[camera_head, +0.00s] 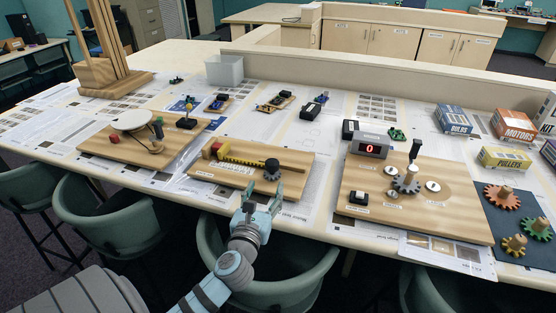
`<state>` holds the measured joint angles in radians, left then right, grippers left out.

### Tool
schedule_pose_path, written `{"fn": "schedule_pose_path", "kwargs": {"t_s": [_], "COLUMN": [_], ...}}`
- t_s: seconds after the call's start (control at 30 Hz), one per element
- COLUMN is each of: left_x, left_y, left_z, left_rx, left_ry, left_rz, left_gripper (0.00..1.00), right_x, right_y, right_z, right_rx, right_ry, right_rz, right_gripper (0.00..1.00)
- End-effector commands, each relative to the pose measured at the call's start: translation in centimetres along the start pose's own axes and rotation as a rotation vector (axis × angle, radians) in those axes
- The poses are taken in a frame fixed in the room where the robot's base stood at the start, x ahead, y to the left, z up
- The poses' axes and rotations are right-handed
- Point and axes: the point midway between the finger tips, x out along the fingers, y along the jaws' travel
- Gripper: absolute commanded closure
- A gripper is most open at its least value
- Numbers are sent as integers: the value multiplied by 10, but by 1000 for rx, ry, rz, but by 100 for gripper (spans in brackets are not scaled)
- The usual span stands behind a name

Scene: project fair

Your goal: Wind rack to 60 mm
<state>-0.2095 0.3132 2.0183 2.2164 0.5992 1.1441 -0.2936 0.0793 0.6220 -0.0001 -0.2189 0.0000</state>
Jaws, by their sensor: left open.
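The yellow rack (243,159) lies along the middle wooden board (292,157), with a red and tan block (213,149) at its left end. A dark gear with a black knob (271,168) sits at the rack's right end, near the board's front. The rack's millimetre marks are too small to read. My left gripper (262,197) is open and empty, just in front of the board's front edge and a little below the gear in the picture. It does not touch the gear or knob. My right gripper is not in view.
A board with a white disc (133,120) stands to the left. To the right, a board carries a red digital display reading 0 (369,147) and an upright black-handled crank (413,152). Loose gears lie on a dark mat (508,240). Stools (115,205) stand along the table's front.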

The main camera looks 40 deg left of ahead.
Motion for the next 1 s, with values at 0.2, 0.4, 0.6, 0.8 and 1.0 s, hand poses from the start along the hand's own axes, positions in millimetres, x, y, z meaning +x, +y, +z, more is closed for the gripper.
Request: {"fn": "schedule_pose_path", "kwargs": {"t_s": [0.2,0.4,0.6,0.8,1.0], "left_x": [63,105,119,120,120], "left_y": [5,4,3,2,2], "left_z": [0,0,0,1,1], "left_rx": [3,3,4,4,4], "left_ry": [-3,-2,-1,-1,-1], "left_rz": [9,6,3,2,1], "left_gripper": [46,46,46,46,77], "right_x": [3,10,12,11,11], "right_y": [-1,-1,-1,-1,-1], "right_z": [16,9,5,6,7], "right_rx": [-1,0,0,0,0], "right_ry": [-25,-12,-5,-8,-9], "right_rz": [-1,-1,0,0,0], "right_gripper": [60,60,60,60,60]}}
